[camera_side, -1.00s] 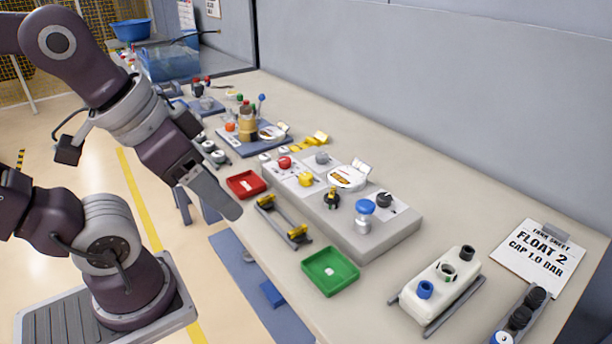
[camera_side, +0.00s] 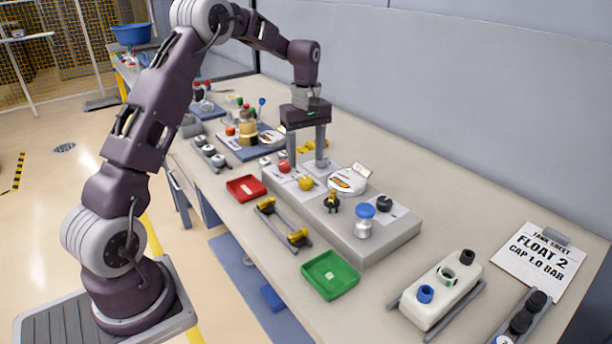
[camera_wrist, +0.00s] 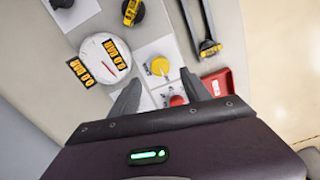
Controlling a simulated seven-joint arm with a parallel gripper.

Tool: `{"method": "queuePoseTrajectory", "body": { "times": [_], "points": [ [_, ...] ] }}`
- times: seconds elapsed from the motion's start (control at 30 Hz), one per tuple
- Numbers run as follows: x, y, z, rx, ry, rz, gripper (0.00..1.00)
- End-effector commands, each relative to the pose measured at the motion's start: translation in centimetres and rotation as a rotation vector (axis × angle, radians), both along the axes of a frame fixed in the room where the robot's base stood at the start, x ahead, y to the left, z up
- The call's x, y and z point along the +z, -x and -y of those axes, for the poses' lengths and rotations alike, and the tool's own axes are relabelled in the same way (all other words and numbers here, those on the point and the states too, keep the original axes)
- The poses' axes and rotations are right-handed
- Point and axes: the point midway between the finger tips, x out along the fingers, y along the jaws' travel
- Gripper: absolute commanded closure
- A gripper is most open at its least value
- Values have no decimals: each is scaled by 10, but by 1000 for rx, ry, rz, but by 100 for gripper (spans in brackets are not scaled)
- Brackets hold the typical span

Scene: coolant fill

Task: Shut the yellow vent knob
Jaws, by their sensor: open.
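The yellow vent knob (camera_side: 306,183) sits on the grey panel, beside the red knob (camera_side: 284,166). In the wrist view the yellow knob (camera_wrist: 160,66) lies on a white plate, just ahead of the fingertips, with a small pale mark on it. My gripper (camera_side: 307,163) points down over the panel, behind the yellow knob near the red knob, fingers apart. In the wrist view my gripper (camera_wrist: 160,92) is open and empty, with the red knob (camera_wrist: 178,100) partly hidden between the fingers. Neither finger appears to touch the yellow knob.
A round gauge (camera_wrist: 103,60) showing 0.0 BAR stands beside the yellow knob. A yellow-and-black valve (camera_side: 332,201), a blue-capped fitting (camera_side: 364,216) and a black knob (camera_side: 384,202) stand farther along the panel. Red (camera_side: 246,195) and green (camera_side: 331,291) trays lie in front.

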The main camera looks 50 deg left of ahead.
Motion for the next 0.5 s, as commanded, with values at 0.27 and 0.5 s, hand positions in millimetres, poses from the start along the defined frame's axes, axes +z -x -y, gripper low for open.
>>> {"method": "queuePoseTrajectory", "body": {
  "times": [0.27, 0.5],
  "points": [
    [-52, 1, 1, -3, 2, -4, 44],
    [-66, 0, 1, -4, 1, 0, 44]
  ]
}}
